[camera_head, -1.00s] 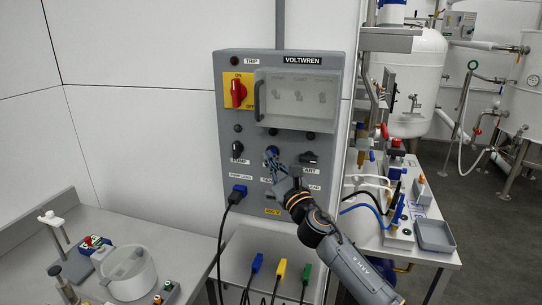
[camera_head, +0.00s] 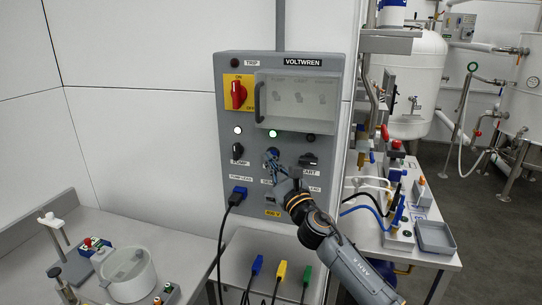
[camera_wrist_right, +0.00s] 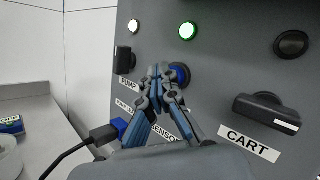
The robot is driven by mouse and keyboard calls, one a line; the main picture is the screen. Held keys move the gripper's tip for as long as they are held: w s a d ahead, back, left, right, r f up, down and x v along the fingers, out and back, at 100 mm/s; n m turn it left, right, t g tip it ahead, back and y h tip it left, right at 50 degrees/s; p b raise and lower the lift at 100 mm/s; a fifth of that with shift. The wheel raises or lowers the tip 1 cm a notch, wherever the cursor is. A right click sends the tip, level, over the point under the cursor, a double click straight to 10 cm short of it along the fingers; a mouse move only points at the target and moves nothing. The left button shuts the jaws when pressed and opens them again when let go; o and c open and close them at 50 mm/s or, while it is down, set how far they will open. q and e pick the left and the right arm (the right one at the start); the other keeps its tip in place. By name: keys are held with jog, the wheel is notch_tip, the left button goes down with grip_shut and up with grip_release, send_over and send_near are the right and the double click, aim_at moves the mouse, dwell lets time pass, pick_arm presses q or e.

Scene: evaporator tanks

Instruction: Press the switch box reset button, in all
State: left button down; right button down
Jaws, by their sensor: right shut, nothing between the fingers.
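The grey switch box (camera_head: 283,218) marked VOLTWREN is fixed to the wall ahead. A round blue button (camera_wrist_right: 180,73) sits on its face between the PUMP knob (camera_wrist_right: 124,60) and the CART knob (camera_wrist_right: 268,112). My right gripper (camera_wrist_right: 157,72) is shut and empty, its tips at the blue button and partly covering it. Whether the tips touch it I cannot tell. In the head view the right gripper (camera_head: 270,158) hides most of that button and its label. A white lamp (camera_head: 238,130) and a green lamp (camera_head: 273,134) are lit. My left gripper is not in view.
A red rotary switch (camera_head: 238,95) on yellow and a clear window cover (camera_head: 298,104) are above. A bench (camera_head: 55,230) with a white pot stands left; a cluttered table (camera_head: 433,258) stands right.

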jog(key=shift+s+a, duration=0.15)
jog(key=shift+s, duration=0.5)
jog(key=shift+p, duration=0.4)
jog(key=s, duration=0.1)
jog(key=s+a+p, duration=0.1)
jog(key=s, duration=0.1)
jog(key=s+p, duration=0.1)
jog(key=shift+s+a, duration=0.3)
jog(key=shift+s, duration=0.05)
